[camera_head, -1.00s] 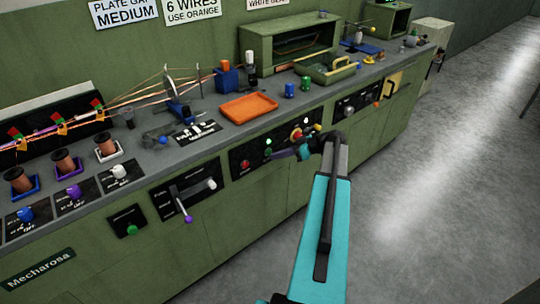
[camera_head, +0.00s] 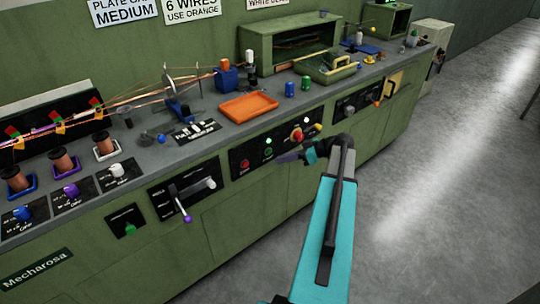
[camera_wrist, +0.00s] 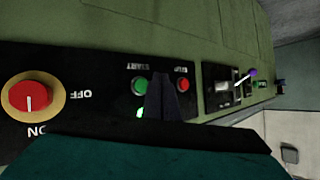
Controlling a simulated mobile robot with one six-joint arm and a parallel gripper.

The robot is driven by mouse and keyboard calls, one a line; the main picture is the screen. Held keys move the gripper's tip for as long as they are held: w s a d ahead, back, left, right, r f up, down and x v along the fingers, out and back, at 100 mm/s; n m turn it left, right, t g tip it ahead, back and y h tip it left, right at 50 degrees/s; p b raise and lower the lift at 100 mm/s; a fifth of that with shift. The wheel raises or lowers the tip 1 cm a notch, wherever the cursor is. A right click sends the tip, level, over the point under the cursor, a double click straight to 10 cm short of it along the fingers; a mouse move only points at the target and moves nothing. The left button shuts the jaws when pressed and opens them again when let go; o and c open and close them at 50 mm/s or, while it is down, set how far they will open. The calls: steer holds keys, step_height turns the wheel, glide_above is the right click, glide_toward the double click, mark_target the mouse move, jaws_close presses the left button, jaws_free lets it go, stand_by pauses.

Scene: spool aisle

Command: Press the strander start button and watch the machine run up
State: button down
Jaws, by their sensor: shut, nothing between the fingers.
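The green start button (camera_head: 268,153) is on the black control panel on the bench front, right of the red stop button (camera_head: 245,164). In the wrist view the start button (camera_wrist: 139,87) and stop button (camera_wrist: 183,85) show upside down, and a bright green lamp (camera_wrist: 139,113) is lit beside the start button. The lamp also glows in the head view (camera_head: 268,141). My gripper (camera_head: 283,158) is shut and empty, just right of the start button and apart from it. The strander's round plate (camera_head: 168,76) stands on the bench with wires running through it.
A red rotary switch on yellow (camera_head: 297,134) sits right of the buttons. A lever with a purple knob (camera_head: 187,218) sticks out at the left. An orange tray (camera_head: 248,107) and copper spools (camera_head: 62,160) stand on the bench top. The floor at right is clear.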

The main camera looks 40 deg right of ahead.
steer(key=s+b, duration=0.1)
steer(key=s, duration=0.2)
steer(key=shift+a, duration=0.15)
stand_by(0.5)
